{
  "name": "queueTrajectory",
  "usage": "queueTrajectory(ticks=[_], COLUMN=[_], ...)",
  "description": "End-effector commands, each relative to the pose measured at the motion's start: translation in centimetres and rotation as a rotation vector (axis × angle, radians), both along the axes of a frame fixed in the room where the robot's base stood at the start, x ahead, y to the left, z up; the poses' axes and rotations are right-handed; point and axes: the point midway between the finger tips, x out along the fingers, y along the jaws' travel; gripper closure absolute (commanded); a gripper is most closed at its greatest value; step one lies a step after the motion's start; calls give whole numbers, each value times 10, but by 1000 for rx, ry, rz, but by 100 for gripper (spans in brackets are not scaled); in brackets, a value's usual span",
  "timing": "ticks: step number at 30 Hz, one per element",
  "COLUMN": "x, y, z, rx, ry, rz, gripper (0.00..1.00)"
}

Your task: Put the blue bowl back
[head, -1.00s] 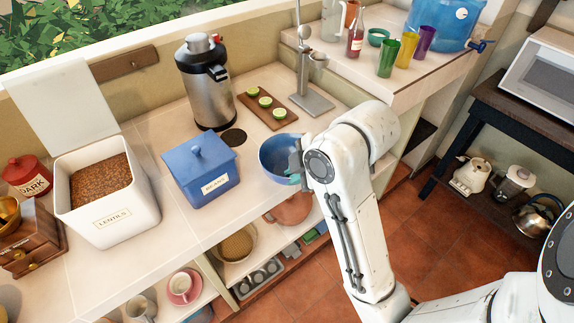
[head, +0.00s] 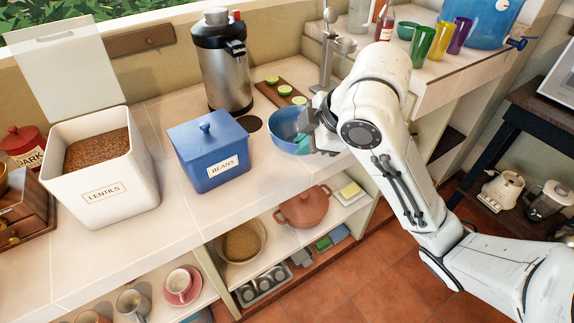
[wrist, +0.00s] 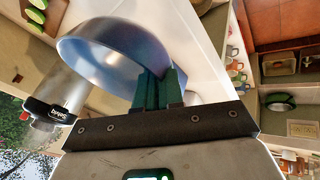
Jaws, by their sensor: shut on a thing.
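The blue bowl (head: 284,131) is at the counter's front edge, right of the blue beans box, in the head view. My gripper (head: 304,143) is shut on the bowl's near right rim. In the wrist view the bowl (wrist: 112,58) is tilted in the picture, and my gripper's green fingers (wrist: 158,90) pinch its rim. Whether the bowl touches the counter or hangs just above it, I cannot tell. My arm hides part of the counter behind the gripper.
The blue beans box (head: 207,152) is left of the bowl. Behind stand a steel flask (head: 222,70) and a board with lime halves (head: 270,96). The shelf below holds a terracotta pot (head: 302,208), a basket (head: 240,243) and a muffin tin (head: 264,284).

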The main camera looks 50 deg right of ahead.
Motion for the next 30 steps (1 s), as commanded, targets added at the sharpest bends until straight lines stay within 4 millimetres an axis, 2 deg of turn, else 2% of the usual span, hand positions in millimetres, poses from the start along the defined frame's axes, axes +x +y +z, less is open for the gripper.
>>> queueTrajectory(ticks=[1,13,17,24,30], x=[2,15,33,57,67], y=[-1,-1,-11,-25,-29], z=[-7,-7,-18,-50,-62], rx=[-8,-3,0,-3,-4], ry=[-2,3,6,5,3], rz=[3,3,0,-1,0], gripper=[100,100,100,100,100])
